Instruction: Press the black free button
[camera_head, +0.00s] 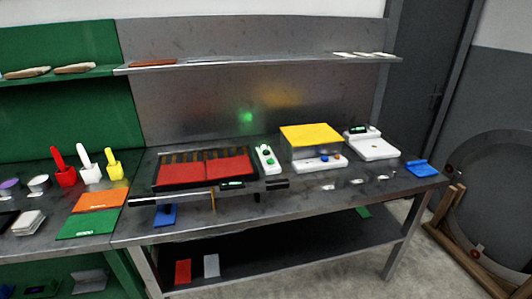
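No button that I can make out as the black free button shows in the camera_head view. A white control box (268,167) with green buttons stands on the grey bench, right of the red panels. A white strip (310,166) with small blue and orange buttons lies in front of a yellow-topped box (311,135). A large grey round frame (447,208) stands at the right in a wooden stand; its right side is cut off by the picture edge. A small reddish spot shows low on it. Neither of my grippers is in view.
Red panels (230,167) lie in a black tray at the bench middle. A white scale-like device (378,149) and a blue item (422,169) are at the right end. Red, white and yellow holders (66,177) stand left. Floor between bench and round frame looks clear.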

